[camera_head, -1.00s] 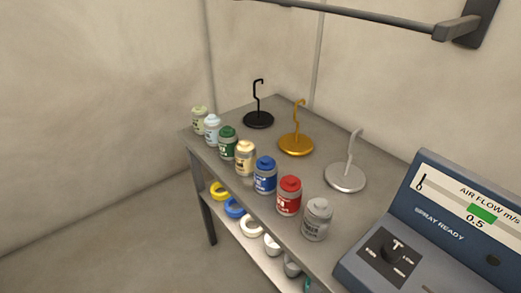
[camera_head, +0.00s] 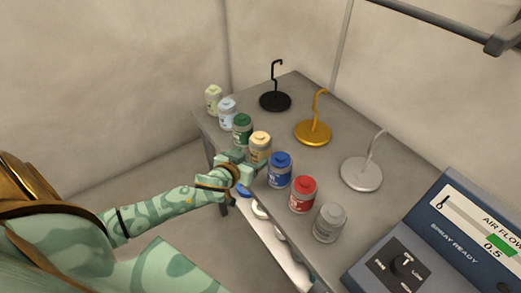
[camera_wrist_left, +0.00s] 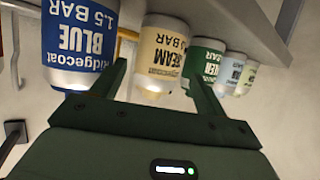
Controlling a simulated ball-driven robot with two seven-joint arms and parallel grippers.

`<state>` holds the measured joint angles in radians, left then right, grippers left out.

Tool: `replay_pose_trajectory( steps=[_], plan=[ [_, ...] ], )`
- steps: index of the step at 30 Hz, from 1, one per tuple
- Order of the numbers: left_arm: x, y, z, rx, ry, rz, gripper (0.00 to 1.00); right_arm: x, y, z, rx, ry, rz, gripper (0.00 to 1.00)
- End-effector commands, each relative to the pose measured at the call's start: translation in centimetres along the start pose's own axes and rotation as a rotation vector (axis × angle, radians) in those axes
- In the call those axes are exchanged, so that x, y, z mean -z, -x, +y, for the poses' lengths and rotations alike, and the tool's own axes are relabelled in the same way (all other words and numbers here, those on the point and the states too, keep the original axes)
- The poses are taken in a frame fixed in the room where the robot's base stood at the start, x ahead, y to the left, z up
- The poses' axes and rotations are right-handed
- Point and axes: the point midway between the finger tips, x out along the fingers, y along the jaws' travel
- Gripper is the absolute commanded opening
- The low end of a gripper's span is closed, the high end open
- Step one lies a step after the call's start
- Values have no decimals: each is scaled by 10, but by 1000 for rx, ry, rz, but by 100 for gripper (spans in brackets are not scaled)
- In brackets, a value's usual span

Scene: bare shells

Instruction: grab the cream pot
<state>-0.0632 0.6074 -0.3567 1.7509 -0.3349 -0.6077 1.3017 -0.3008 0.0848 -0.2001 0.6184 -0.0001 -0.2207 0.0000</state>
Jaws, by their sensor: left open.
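The cream pot (camera_head: 260,141) stands upright in the row of pots along the front edge of the grey table, between the green pot (camera_head: 242,125) and the blue pot (camera_head: 280,170). My left gripper (camera_head: 246,165) is open at the near side of the cream pot and hides its lower part in the head view. In the left wrist view, which is upside down, the cream pot (camera_wrist_left: 163,55) shows between the two spread fingers. I cannot tell whether either finger touches it. The blue pot (camera_wrist_left: 80,40) is close to one finger, the green pot (camera_wrist_left: 205,58) close to the other.
The row also has pale pots, a red pot (camera_head: 303,193) and a grey pot (camera_head: 329,222). Behind it stand black (camera_head: 275,101), gold (camera_head: 313,132) and silver (camera_head: 361,173) hooked stands. A blue control box (camera_head: 430,250) is at right. A lower shelf (camera_head: 280,252) runs beneath.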

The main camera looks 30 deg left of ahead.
Motion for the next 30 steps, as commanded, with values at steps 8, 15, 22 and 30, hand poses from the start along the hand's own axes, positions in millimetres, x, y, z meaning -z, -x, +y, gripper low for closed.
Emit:
replay_pose_trajectory(
  steps=[8,15,22,30],
  plan=[
    [-1,-29,0,0,0,0,74,0,-7,-1,2,-1,1,36],
    [-2,-69,0,0,-1,-1,74,-1,-18,-8,10,-5,-1,36],
    [-1,-76,0,-1,-1,-2,74,0,-19,-8,11,-5,-1,36],
    [-1,-76,0,-1,0,-2,30,-1,-19,-6,8,-3,-2,36]
  ],
)
